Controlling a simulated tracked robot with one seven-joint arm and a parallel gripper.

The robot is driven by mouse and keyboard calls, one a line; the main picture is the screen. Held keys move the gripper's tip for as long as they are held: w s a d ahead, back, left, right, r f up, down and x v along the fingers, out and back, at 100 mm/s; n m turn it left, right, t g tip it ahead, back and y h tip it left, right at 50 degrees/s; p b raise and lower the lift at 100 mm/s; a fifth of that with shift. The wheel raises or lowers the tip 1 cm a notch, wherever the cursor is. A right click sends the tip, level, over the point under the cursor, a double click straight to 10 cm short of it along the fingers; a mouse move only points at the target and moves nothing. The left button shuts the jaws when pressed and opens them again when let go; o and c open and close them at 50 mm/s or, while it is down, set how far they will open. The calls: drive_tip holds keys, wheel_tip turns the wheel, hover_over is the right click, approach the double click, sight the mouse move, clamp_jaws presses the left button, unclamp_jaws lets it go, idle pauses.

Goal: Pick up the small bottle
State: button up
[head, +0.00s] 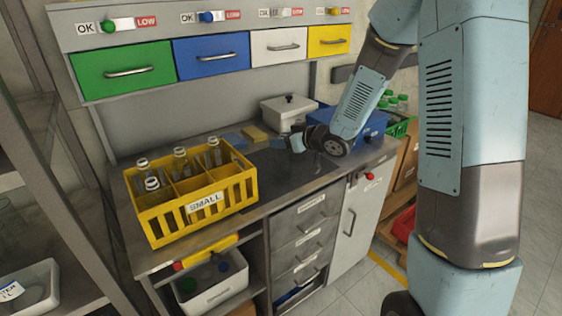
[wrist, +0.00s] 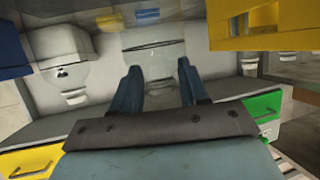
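Several small clear glass bottles (head: 181,162) stand upright in compartments of a yellow crate (head: 163,226) labelled SMALL, on the left of the worktop. My gripper (head: 290,143) is low over the worktop, to the right of the crate and apart from it. In the wrist view my gripper (wrist: 160,88) shows two blue fingers spread well apart. A pale, partly see-through shape shows beyond and between the fingers; I cannot tell what it is. I see no bottle clearly held. The yellow crate also shows at the top right of the wrist view (wrist: 243,42).
A white lidded box (head: 288,112) stands at the back of the worktop. A blue bin (head: 368,127) and a green crate with green-capped bottles (head: 402,127) lie to the right. Coloured drawers (head: 122,72) hang above. Bare dark worktop (head: 268,176) lies right of the yellow crate.

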drive_tip(key=shift+s+f, duration=0.1)
drive_tip(key=shift+f, duration=0.05)
clamp_jaws()
